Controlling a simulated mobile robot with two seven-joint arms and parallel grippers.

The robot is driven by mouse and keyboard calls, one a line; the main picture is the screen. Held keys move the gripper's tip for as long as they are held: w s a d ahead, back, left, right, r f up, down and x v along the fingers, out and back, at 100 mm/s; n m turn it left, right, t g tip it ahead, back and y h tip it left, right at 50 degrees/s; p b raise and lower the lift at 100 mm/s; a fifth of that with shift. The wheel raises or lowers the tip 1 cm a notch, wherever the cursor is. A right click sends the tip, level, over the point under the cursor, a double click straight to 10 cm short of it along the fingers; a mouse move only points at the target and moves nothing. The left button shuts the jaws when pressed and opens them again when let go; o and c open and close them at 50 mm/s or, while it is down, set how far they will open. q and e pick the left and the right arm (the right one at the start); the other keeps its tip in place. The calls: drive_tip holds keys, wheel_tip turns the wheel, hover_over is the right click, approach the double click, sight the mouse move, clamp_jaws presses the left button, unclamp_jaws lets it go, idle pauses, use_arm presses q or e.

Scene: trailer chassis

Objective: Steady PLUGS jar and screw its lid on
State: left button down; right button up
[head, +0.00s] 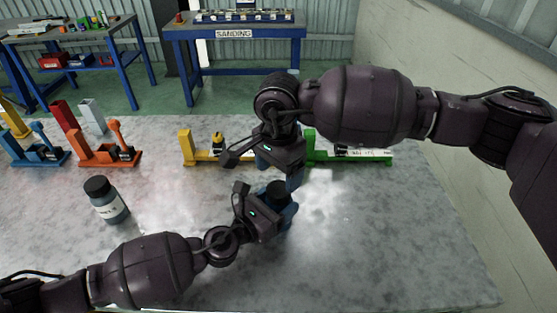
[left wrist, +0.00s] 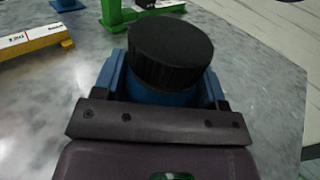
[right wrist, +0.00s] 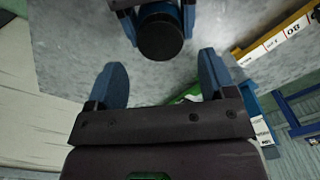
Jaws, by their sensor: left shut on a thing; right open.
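A jar (left wrist: 165,97) with a black ribbed lid (left wrist: 170,52) on its top stands between the blue fingers of my left gripper (head: 284,206), which is shut on it. Its label is hidden, and I cannot tell how tightly the lid sits. The lid also shows in the head view (head: 277,190) and in the right wrist view (right wrist: 160,37). My right gripper (head: 281,170) is open and empty, its fingers apart from the lid, just behind and above it in the head view.
Another dark jar (head: 108,202) with a black lid and white label stands at the left; its label is too small to read. Yellow (head: 188,148), green (head: 350,154), orange (head: 112,150) and blue (head: 40,150) fixtures line the table's back. The table's front right (head: 400,250) is clear.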

sight(279, 189)
drive_tip(key=shift+f, duration=2.6)
drive_tip(key=c, duration=0.9)
drive_tip(key=shift+m, duration=0.9)
drive_tip(key=shift+c, duration=0.2)
drive_tip(key=o, duration=1)
drive_tip(key=shift+r, duration=0.15)
drive_tip(key=shift+r, duration=2.15)
drive_tip(key=shift+c, duration=0.3)
